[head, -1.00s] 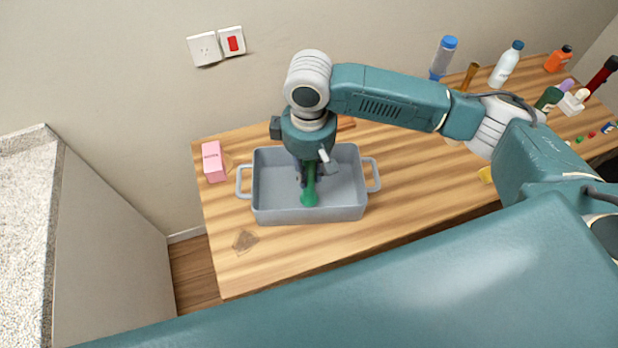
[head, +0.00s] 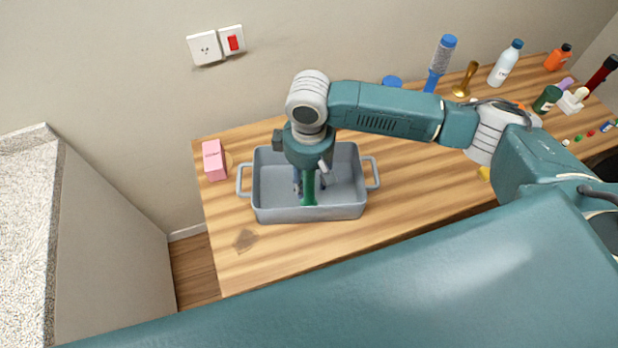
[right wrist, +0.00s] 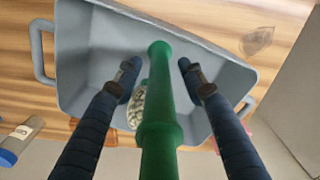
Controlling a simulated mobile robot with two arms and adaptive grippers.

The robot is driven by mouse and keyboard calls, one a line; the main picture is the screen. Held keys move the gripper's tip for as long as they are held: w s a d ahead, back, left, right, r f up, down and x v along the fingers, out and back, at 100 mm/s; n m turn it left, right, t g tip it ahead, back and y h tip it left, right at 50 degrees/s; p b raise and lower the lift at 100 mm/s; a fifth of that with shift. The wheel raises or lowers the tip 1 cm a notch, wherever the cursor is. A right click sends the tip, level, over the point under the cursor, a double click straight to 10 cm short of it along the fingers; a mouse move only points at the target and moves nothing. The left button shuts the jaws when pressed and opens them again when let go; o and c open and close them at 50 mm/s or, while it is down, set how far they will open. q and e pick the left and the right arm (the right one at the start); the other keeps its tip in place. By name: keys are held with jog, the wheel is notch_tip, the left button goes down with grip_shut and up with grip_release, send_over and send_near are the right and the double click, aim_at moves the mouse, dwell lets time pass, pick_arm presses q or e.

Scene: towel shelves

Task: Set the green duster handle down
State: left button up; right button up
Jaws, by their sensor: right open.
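The green duster handle (head: 308,188) is inside the grey two-handled tub (head: 262,192), at its front middle in the head view. My right gripper (head: 310,186) reaches down into the tub around the handle. In the right wrist view, my gripper (right wrist: 158,68) is open, with a dark finger on each side of the handle (right wrist: 160,110) and visible gaps between. A pale speckled piece (right wrist: 138,105) shows beside the handle there; I cannot tell whether it is part of the duster. My left gripper is not in view.
The tub stands on a wooden table (head: 265,262). A pink box (head: 213,160) is left of it. A blue brush (head: 440,62), a white bottle (head: 506,63) and other items stand at the back right. The table's front left is clear.

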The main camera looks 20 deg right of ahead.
notch_tip(320, 180, up, 12)
jog(key=shift+r+b, duration=0.15)
jog(key=shift+b, duration=0.95)
